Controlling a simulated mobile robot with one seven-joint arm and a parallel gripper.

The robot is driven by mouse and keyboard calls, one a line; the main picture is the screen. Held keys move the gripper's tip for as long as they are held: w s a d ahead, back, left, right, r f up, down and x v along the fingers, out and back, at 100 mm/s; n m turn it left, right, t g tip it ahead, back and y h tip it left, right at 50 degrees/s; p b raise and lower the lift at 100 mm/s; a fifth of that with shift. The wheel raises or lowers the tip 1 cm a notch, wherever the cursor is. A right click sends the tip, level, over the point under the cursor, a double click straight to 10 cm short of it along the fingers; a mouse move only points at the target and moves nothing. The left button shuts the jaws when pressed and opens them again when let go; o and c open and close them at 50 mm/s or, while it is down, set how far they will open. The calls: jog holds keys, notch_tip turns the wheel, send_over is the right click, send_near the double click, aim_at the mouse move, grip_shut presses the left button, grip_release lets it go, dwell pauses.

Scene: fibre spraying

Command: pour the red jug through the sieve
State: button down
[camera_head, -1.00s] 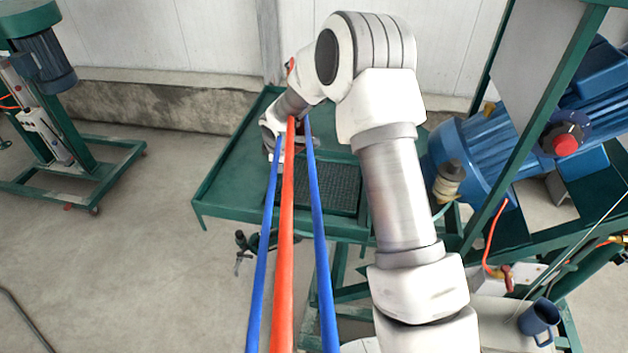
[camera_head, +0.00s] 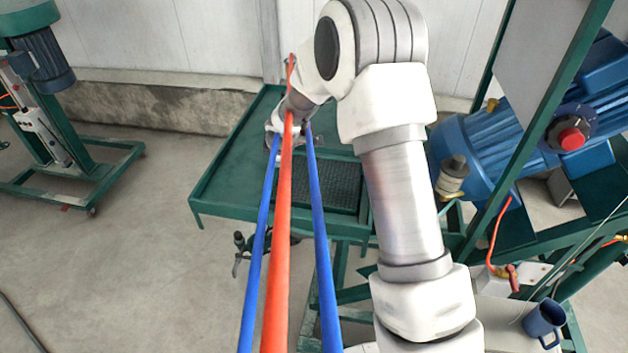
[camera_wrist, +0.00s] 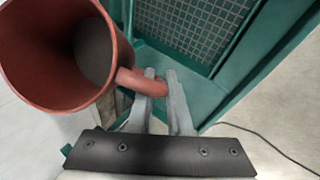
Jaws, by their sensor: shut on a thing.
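The red jug (camera_wrist: 112,45) fills the upper left of the wrist view, its wide mouth facing the camera. Something grey shows deep inside it; I cannot tell whether that is contents or shadow. My gripper (camera_wrist: 160,76) is shut on the jug's handle. The sieve (camera_wrist: 190,22) is a mesh panel in a green frame, lying beyond and to the right of the jug in that view. In the head view the sieve (camera_head: 336,183) is a dark mesh set in the green table. My arm and cables hide most of the gripper and jug there.
The green table (camera_head: 235,165) has a bare surface left of the mesh. A blue motor and machine frame (camera_head: 470,140) stand close to my arm on the right. A blue mug (camera_head: 543,318) stands at lower right. Another green machine (camera_head: 45,125) stands far left.

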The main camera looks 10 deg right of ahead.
jog(key=shift+w+a+f+t+y+b, duration=0.2)
jog(key=shift+f+t+y+b, duration=0.35)
jog(key=shift+b, duration=1.85)
jog(key=shift+w+a+f+t+y+b, duration=0.25)
jog(key=shift+t+b, duration=0.6)
jog(key=shift+b, duration=1.55)
jog(key=shift+d+f+t+y+b, duration=0.25)
jog(key=shift+t+b, duration=0.35)
jog(key=shift+b, duration=1.3)
jog(key=shift+a+y, duration=0.1)
jog(key=shift+y, duration=0.15)
